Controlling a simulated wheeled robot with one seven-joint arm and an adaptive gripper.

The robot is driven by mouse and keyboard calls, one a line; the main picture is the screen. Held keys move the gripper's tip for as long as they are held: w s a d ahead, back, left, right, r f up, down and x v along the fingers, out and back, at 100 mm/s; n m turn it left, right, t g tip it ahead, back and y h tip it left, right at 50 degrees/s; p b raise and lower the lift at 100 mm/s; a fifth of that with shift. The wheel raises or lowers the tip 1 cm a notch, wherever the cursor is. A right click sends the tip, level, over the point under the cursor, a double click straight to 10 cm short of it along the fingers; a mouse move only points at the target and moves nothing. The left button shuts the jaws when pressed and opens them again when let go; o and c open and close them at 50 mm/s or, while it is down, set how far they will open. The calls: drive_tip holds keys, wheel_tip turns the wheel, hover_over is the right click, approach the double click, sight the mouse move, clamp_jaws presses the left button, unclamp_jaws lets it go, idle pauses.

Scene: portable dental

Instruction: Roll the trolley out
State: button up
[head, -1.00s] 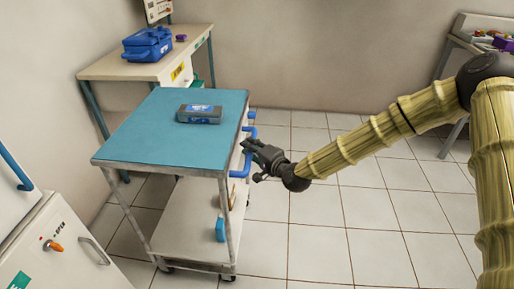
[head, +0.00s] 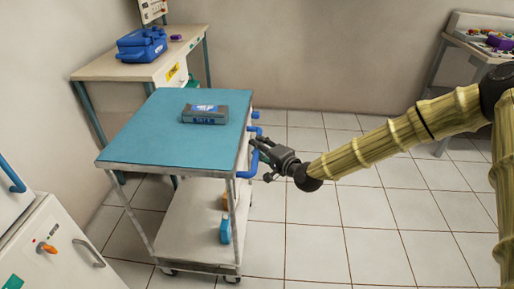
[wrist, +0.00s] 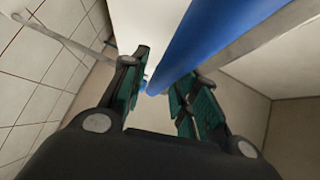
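The trolley has a teal top (head: 150,140), a white lower shelf (head: 190,225) and metal legs. A blue handle (head: 251,166) is on its right side, and it also shows in the wrist view (wrist: 205,45). My gripper (head: 257,155) is at this handle, to the right of the trolley. In the wrist view my gripper (wrist: 160,78) has its two green-padded fingers on either side of the blue bar, which it appears to hold. The exact finger contact is partly hidden.
A grey-blue box (head: 204,114) lies on the trolley top. Small blue (head: 225,230) and orange items are on the lower shelf. A desk (head: 115,70) with a blue case (head: 142,46) stands behind left; a white cabinet (head: 60,250) is front left. Tiled floor (head: 320,230) to the right is clear.

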drive_tip(key=shift+o, duration=0.2)
drive_tip(key=shift+s+a, duration=0.15)
drive_tip(key=shift+a, duration=0.15)
drive_tip(key=v, duration=1.2)
drive_tip(key=s+d+f+n+g+h, duration=0.2)
drive_tip(key=s+d+f+g+h, duration=0.15)
drive_tip(key=s+f, duration=0.85)
drive_tip(key=s+d+f+n+g+h, duration=0.2)
drive_tip(key=s+f+g, duration=0.2)
drive_tip(key=s+f, duration=0.85)
drive_tip(key=s+d+f+n+g+h, duration=0.2)
drive_tip(key=s+d+f+h, duration=0.15)
drive_tip(key=s+d, duration=0.4)
drive_tip(key=s+d+f+n+g+h, duration=0.25)
drive_tip(key=s+d+f, duration=0.25)
drive_tip(key=s+d, duration=0.3)
wheel_tip(320, 180, up, 17)
drive_tip(key=s+a+p, duration=0.1)
drive_tip(key=p, duration=1.6)
drive_tip(key=shift+f+m, duration=0.2)
drive_tip(key=shift+m, duration=0.25)
